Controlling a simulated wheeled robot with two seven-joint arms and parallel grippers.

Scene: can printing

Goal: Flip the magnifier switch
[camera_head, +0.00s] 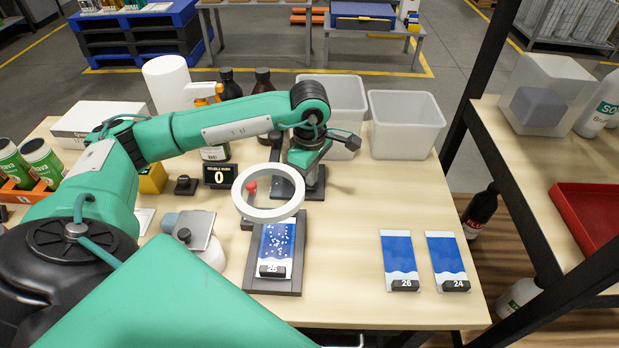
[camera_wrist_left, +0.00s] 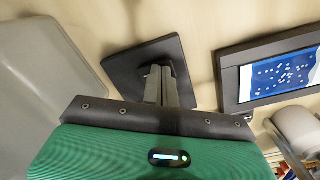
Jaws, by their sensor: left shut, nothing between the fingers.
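The magnifier is a white ring (camera_head: 241,205) on a dark arm, above a dark stand holding a blue speckled card marked 25 (camera_head: 276,240). A small red part (camera_head: 251,187) shows through the ring; I cannot tell whether it is the switch. My left gripper (camera_head: 303,168) points down just right of the ring, over a dark square base (camera_head: 316,190). In the left wrist view, its grey fingers (camera_wrist_left: 160,85) are shut and empty over that base (camera_wrist_left: 130,72); contact is unclear. The card (camera_wrist_left: 282,75) lies to their right. My right gripper is not in view.
Two pale bins (camera_head: 405,125) stand behind the arm. A display reading 0 (camera_head: 219,175) and a small black knob (camera_head: 185,185) are left of the ring. Cards marked 26 (camera_head: 399,255) and 24 (camera_head: 446,255) lie at right. The table between is clear.

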